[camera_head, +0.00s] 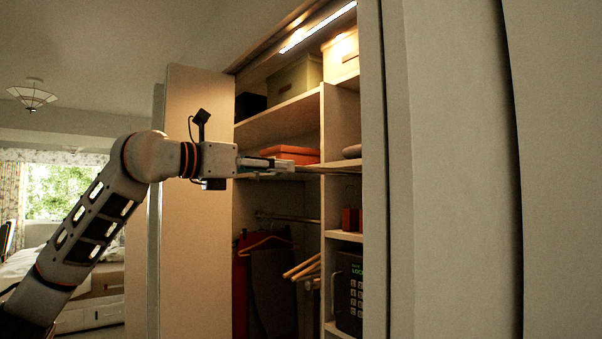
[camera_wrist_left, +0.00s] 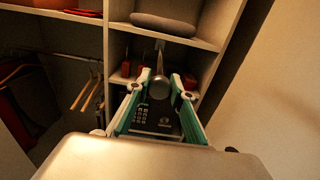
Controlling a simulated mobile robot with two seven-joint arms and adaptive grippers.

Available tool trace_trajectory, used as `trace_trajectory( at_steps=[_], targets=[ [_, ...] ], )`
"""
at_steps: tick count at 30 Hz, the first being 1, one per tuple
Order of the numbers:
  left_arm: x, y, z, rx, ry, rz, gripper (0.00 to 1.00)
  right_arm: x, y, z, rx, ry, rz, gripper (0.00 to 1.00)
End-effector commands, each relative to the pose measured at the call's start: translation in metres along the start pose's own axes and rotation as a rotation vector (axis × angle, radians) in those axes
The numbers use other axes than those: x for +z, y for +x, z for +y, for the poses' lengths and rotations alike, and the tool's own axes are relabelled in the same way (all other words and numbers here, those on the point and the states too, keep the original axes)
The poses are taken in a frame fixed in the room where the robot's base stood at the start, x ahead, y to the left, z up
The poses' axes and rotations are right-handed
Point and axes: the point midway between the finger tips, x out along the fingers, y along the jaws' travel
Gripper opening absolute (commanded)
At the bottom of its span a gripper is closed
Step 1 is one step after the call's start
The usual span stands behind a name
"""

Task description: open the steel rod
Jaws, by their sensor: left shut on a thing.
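The steel rod (camera_wrist_left: 161,68) is a grey metal bar with a rounded near end, seen between my left fingertips in the left wrist view. In the head view a thin part of the rod (camera_head: 341,172) runs right from the fingertips, in front of the wardrobe shelves. My left gripper (camera_head: 285,166) reaches in from the left at mid-shelf height and is shut on the rod. Its teal-sided fingers (camera_wrist_left: 161,84) stand on either side of the rod's end in the left wrist view. The rod's far end is unclear. My right gripper is not in view.
The open wardrobe has a door panel (camera_head: 195,220) at left and a tall pale panel (camera_head: 455,180) at right.

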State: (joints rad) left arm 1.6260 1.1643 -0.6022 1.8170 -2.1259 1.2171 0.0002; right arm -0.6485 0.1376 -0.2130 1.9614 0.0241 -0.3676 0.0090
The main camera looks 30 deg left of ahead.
Motion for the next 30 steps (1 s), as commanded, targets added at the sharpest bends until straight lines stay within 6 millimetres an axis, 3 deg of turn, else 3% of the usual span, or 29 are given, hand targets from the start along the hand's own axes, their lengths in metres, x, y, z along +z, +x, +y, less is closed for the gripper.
trace_trajectory(
  at_steps=[6, 19, 20, 22, 30],
  targets=[
    [0.001, -0.023, 0.0, 0.001, 0.0, -0.001, 0.0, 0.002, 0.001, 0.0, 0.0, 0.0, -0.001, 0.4],
    [0.001, -0.027, 0.0, 0.0, -0.001, -0.002, 0.0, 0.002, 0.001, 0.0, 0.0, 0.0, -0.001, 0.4],
    [0.002, -0.027, 0.0, 0.001, -0.001, -0.002, 0.25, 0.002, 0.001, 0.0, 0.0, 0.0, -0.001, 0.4],
    [0.001, -0.027, 0.0, 0.001, -0.001, -0.002, 0.39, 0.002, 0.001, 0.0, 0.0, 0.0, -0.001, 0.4],
    [0.001, -0.026, 0.0, 0.0, -0.001, -0.001, 0.39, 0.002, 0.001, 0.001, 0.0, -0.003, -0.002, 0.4]
  ],
)
